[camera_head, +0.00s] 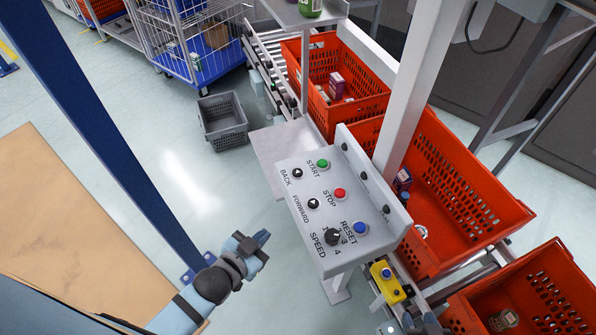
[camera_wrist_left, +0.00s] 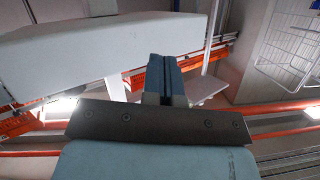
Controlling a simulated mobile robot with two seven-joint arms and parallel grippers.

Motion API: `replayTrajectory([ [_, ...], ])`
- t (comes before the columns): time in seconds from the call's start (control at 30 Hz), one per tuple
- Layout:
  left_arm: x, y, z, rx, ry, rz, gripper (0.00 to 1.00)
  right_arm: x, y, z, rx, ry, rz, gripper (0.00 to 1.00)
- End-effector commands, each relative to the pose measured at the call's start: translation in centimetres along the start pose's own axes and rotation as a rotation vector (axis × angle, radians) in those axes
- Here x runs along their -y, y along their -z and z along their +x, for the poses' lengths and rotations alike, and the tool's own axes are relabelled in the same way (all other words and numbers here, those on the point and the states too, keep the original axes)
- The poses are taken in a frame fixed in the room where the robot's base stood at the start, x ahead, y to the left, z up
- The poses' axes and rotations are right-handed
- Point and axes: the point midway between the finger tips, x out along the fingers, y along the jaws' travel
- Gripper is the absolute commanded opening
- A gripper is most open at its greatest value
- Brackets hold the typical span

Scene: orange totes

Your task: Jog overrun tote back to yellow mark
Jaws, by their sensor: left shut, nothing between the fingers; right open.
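A sloped grey control panel (camera_head: 318,178) has black BACK (camera_head: 297,174) and FORWARD (camera_head: 313,203) buttons, a green START button (camera_head: 323,163), a red STOP button, a blue RESET button and a SPEED knob. Orange totes stand on the conveyor behind it: a far one (camera_head: 375,105), a middle one (camera_head: 480,190) and a near one (camera_head: 545,285). I cannot tell which has overrun, and I make out no yellow mark. My left gripper (camera_head: 260,238) is shut and empty, left of the panel and apart from it; its fingers also show in the left wrist view (camera_wrist_left: 165,80).
A yellow box with a blue button (camera_head: 387,280) sits below the panel by the conveyor. A white post (camera_head: 415,85) rises behind the panel. A blue post (camera_head: 110,130) stands at left. A grey crate (camera_head: 222,120) sits on the floor.

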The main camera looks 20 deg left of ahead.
Motion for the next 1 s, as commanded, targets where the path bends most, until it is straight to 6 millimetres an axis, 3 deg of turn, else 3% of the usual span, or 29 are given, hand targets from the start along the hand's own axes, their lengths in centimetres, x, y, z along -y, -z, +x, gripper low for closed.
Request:
replayTrajectory([
  [0.1,1.9,7.1,3.8,-0.295,0.014,0.257,0.0,-0.1,-0.8,0.8,-0.004,-0.001,-0.001,0.43],
  [0.23,1.6,15.7,6.1,-0.674,-0.027,0.634,0.0,-0.1,-1.8,1.5,-0.002,0.0,0.0,0.43],
  [0.3,0.6,19.2,6.5,-0.859,-0.084,0.863,0.0,-0.1,-2.3,1.8,-0.001,0.0,0.0,0.43],
  [0.4,-0.8,22.0,6.9,-1.064,-0.203,1.213,0.0,-0.1,-3.0,2.3,-0.001,0.001,0.0,0.43],
  [0.53,-1.0,22.4,8.3,-1.178,-0.41,1.679,0.0,0.0,-3.8,2.8,-0.001,0.004,0.0,0.43],
  [0.7,2.6,21.4,10.9,-1.072,-0.663,2.16,0.0,0.1,-4.5,3.3,-0.002,0.007,-0.001,0.43],
  [0.83,5.6,21.2,12.0,-0.938,-0.78,2.358,0.0,0.2,-4.7,3.5,-0.003,0.009,-0.001,0.43],
  [1.0,7.2,21.2,12.5,-0.861,-0.832,2.438,0.0,0.2,-4.7,3.5,-0.004,0.009,-0.001,0.43],
])
